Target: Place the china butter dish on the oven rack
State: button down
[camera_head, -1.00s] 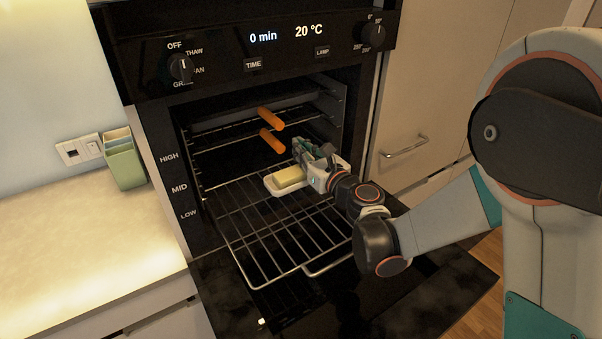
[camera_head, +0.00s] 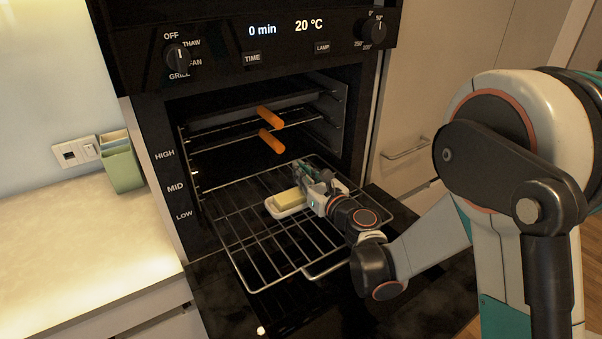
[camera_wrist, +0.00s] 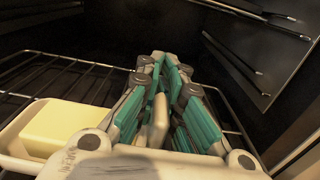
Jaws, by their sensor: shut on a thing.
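The china butter dish (camera_head: 291,210) is white with a yellow block of butter on it. It is over the pulled-out oven rack (camera_head: 262,262), near its middle, and looks level. I cannot tell if it touches the wires. My gripper (camera_head: 306,172) is at the dish's right side. In the wrist view, my gripper's teal-padded fingers (camera_wrist: 158,95) are shut on a pale upright tab (camera_wrist: 158,122), apparently the dish's handle. The dish (camera_wrist: 18,143) with its butter shows at the left there. My gripper hides part of the dish's right end.
The oven door (camera_head: 400,285) is folded down below the rack. Two orange rods (camera_head: 270,116) are at a higher level inside the oven. A counter (camera_head: 75,245) with a green container (camera_head: 122,168) is at the left. The rack's front left is bare.

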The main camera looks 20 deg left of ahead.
jog(key=c, duration=1.7)
grip_release()
jog(key=shift+r+p, duration=0.15)
jog(key=shift+p, duration=0.15)
jog(key=v, duration=1)
jog(key=shift+s+d+b, duration=0.2)
jog(key=shift+s+b, duration=0.05)
jog(key=shift+b, duration=0.15)
jog(key=shift+s+d, duration=0.45)
jog(key=shift+d, duration=0.05)
